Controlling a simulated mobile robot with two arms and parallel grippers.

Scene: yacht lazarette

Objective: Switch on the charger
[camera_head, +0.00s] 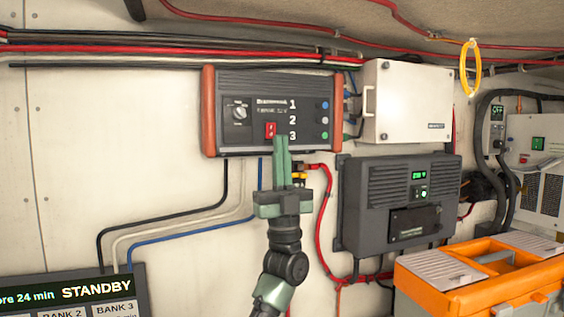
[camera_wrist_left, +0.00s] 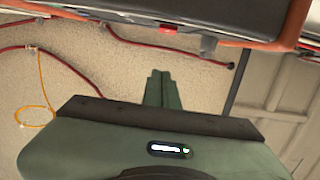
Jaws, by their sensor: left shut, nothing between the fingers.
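The charger (camera_head: 262,84) is a dark grey box with orange-brown ends on the white wall. Its face has a red rocker switch (camera_head: 270,130), a rotary knob (camera_head: 239,110) and small round indicators beside the numbers 1, 2 and 3. My left gripper (camera_head: 282,139) is shut and empty, with its green fingers pointing up at the charger's lower edge, just right of and below the red switch. I cannot tell whether they touch. In the left wrist view the shut fingers (camera_wrist_left: 160,75) lie below the charger's edge (camera_wrist_left: 215,12). My right gripper is not in view.
A white box (camera_head: 407,100) and a dark unit with a green display (camera_head: 420,175) are right of the charger. Cables hang below it. An orange case (camera_head: 480,280) stands lower right. A display reading STANDBY (camera_head: 96,290) is lower left. A yellow loop (camera_head: 470,68) hangs upper right.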

